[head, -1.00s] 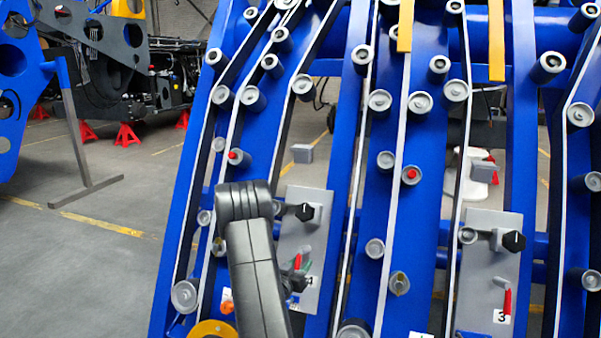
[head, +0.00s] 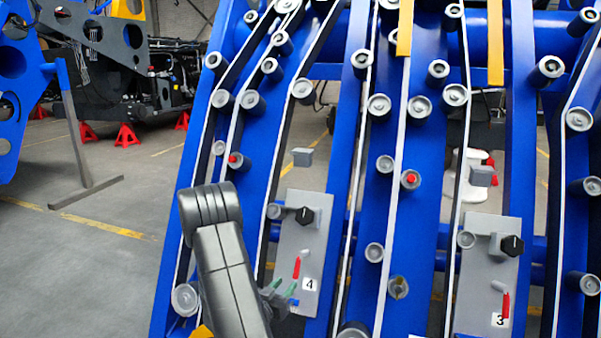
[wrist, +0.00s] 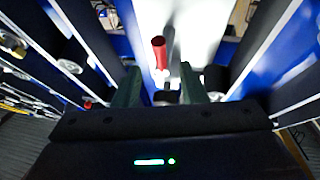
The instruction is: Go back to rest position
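My gripper (head: 281,290) is low in the head view, in front of the lower left part of the plate marked 4 (head: 291,230). In the wrist view my gripper (wrist: 160,88) has its two greenish fingers apart, with nothing held between them. A red handle (wrist: 159,52) shows beyond the fingertips, against a bright plate. In the head view the red handle (head: 296,267) on plate 4 stands upright, just above the gripper and apart from it. A black knob (head: 307,216) is higher on the same plate.
A second plate marked 3 (head: 487,275) has its own black knob and red handle. Blue chassis beams (head: 400,140) with rollers and belts fill the middle and right. Open grey floor (head: 90,270) lies at the left, with a metal stand (head: 75,140).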

